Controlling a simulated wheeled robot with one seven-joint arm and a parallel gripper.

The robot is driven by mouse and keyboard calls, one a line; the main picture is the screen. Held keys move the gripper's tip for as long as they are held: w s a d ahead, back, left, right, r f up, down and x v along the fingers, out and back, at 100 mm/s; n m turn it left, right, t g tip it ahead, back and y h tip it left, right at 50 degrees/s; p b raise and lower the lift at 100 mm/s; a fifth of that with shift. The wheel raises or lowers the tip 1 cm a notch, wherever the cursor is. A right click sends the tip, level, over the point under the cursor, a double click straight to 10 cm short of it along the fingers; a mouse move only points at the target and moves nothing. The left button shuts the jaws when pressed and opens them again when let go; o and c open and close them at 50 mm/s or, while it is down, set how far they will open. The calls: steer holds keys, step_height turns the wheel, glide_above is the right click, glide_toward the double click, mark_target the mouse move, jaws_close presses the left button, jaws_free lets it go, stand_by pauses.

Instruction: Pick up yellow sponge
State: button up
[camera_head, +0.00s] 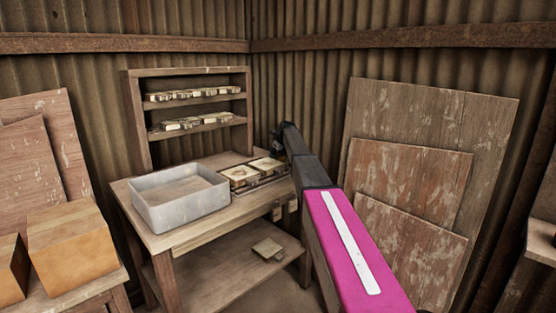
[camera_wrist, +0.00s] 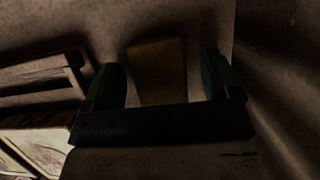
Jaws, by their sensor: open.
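In the wrist view, my gripper (camera_wrist: 160,76) is open, with a dark green finger on each side. A dull yellow-brown block (camera_wrist: 156,68), which looks like the yellow sponge, shows between the fingers. Gaps show on both sides of it, and its lower end is hidden by the gripper body. The view is dark, so I cannot tell its distance from the fingers. In the head view I cannot make out my gripper or clearly identify the sponge; my arm covers part of the table's right end.
A wooden table (camera_head: 213,230) holds a grey tray (camera_head: 180,212) and framed tiles (camera_head: 240,176). A small square piece (camera_head: 268,248) lies on its lower shelf. A rack (camera_head: 139,121) with small blocks stands behind. Boards (camera_head: 415,187) lean right; an orange-brown box (camera_head: 72,250) stands left.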

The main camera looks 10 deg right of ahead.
steer(key=c, duration=1)
steer(key=shift+r, duration=0.15)
steer(key=shift+r, duration=0.55)
step_height(320, 180, up, 3)
steer(key=shift+r, duration=0.1)
steer(key=s+a+r, duration=0.6)
steer(key=s+a, duration=0.1)
steer(key=a, duration=0.2)
steer(key=shift+a+r, duration=0.15)
steer(key=shift+r, duration=0.1)
steer(key=shift+o, duration=0.9)
steer(key=shift+c, duration=0.6)
